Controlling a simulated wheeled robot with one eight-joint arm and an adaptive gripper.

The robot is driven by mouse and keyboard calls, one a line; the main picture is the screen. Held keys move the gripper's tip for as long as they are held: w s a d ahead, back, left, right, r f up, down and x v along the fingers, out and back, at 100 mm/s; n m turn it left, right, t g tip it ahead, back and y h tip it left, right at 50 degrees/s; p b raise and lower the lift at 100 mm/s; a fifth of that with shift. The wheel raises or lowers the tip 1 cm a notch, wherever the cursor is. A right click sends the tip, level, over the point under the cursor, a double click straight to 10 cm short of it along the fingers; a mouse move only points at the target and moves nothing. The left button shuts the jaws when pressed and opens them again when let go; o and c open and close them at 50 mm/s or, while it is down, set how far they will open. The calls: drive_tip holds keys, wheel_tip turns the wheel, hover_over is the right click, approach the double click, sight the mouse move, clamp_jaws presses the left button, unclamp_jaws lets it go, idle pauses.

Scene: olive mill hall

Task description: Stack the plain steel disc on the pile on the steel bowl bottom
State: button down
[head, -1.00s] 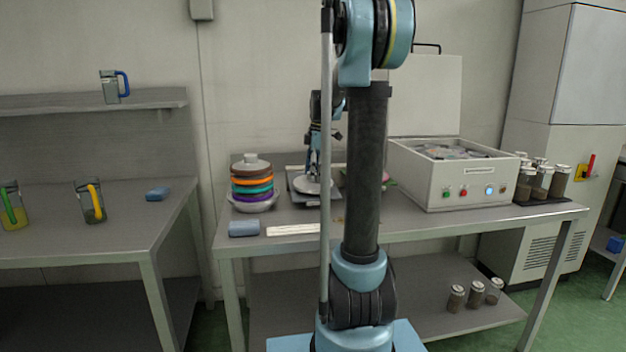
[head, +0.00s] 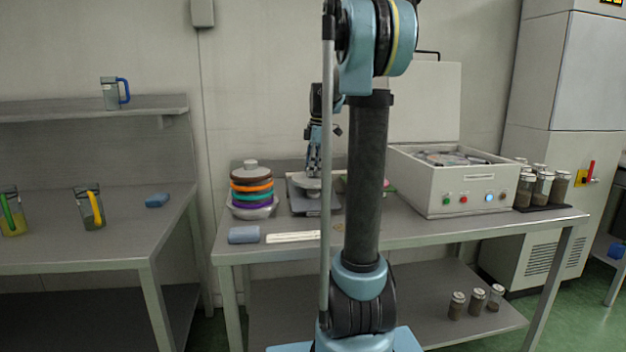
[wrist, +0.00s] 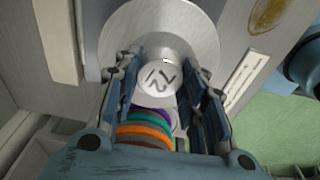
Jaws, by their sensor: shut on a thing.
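The plain steel disc (wrist: 190,28) fills the upper middle of the wrist view, its round knob showing dark marks. My gripper (wrist: 158,92) is shut on this knob, one finger on each side. In the head view, my gripper (head: 313,177) is above the grey, scale-like stand right of the pile; whether the disc clears the stand is hard to tell. The pile (head: 252,187) of brown, orange, teal and purple discs, with a pale knob on top, sits in the steel bowl bottom (head: 252,212). Part of the pile (wrist: 145,130) shows between my fingers in the wrist view.
A blue-grey block (head: 243,234) and a white strip (head: 292,237) lie at the bench front. A white machine with an open lid (head: 455,185) stands to the right, with several jars (head: 541,188) beyond it. My arm column hides part of the bench.

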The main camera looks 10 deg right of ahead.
wheel_tip(320, 180, up, 9)
drive_tip(key=shift+f, duration=0.1)
idle(0.5)
